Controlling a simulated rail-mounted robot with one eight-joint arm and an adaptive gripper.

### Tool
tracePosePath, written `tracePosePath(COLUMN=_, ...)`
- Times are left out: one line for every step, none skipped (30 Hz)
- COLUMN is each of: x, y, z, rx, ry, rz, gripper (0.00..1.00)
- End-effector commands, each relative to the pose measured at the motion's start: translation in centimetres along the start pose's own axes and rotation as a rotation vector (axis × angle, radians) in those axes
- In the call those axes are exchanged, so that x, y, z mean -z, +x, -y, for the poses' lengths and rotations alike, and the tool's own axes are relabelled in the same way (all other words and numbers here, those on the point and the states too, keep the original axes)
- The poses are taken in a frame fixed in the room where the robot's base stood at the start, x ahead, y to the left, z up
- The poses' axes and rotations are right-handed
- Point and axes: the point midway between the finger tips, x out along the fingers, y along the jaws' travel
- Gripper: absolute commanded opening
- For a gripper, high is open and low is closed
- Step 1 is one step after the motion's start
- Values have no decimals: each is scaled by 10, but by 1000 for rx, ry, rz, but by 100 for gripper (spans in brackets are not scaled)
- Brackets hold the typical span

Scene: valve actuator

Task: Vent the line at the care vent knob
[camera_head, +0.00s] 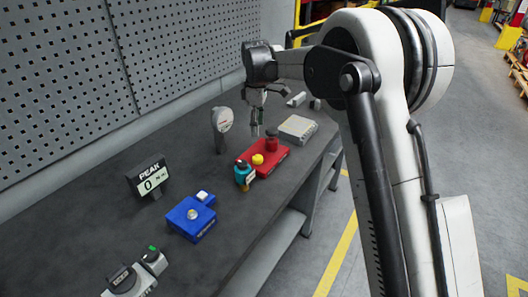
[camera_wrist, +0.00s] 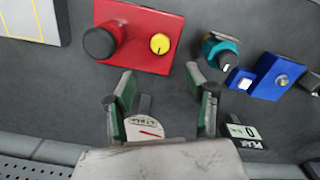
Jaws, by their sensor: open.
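A red box (camera_head: 279,156) stands on the bench with a yellow knob (camera_head: 257,159) and a larger dark knob (camera_head: 271,143) on top. In the wrist view the red box (camera_wrist: 142,60) is at the top, with the yellow knob (camera_wrist: 160,43) and dark knob (camera_wrist: 100,42) clear of my fingers. A teal part (camera_head: 244,174) with a pale label is beside the box. I cannot read which knob is the care vent knob. My gripper (camera_head: 267,112) is open and empty above the bench, behind the red box. Its fingers also show in the wrist view (camera_wrist: 160,88).
A round gauge (camera_head: 222,124) stands left of my gripper and appears between the fingers in the wrist view. A PEAK display (camera_head: 150,178) reading 0, a blue box (camera_head: 190,220) and a grey box (camera_head: 298,129) are on the bench. A perforated wall (camera_head: 60,80) bounds the back.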

Motion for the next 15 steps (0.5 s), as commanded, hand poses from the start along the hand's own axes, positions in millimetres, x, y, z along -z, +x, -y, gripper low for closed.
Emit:
tracePosePath(x=1, y=2, z=0, rx=2, ry=-4, rz=1, gripper=51)
tracePosePath(x=2, y=4, z=-1, rx=2, ry=-6, rz=1, gripper=51)
tracePosePath(x=2, y=7, z=-1, rx=3, ry=-6, rz=1, gripper=51)
tracePosePath(x=2, y=9, z=-1, rx=3, ry=-6, rz=1, gripper=51)
tracePosePath(x=1, y=13, z=-1, rx=2, ry=-6, rz=1, gripper=51)
tracePosePath(x=1, y=18, z=-1, rx=2, ry=-5, rz=1, gripper=51)
tracePosePath(x=1, y=22, z=-1, rx=2, ry=-5, rz=1, gripper=51)
tracePosePath(x=1, y=27, z=-1, rx=2, ry=-5, rz=1, gripper=51)
tracePosePath(x=1, y=34, z=-1, rx=2, ry=-5, rz=1, gripper=51)
tracePosePath(x=1, y=39, z=-1, rx=2, ry=-5, rz=1, gripper=51)
tracePosePath(x=1, y=45, z=-1, rx=2, ry=-4, rz=1, gripper=51)
tracePosePath(x=1, y=52, z=-1, rx=2, ry=-4, rz=1, gripper=51)
tracePosePath(x=1, y=58, z=-1, rx=2, ry=-4, rz=1, gripper=51)
tracePosePath(x=1, y=64, z=-1, rx=2, ry=-4, rz=1, gripper=51)
tracePosePath(x=1, y=71, z=-1, rx=2, ry=-4, rz=1, gripper=51)
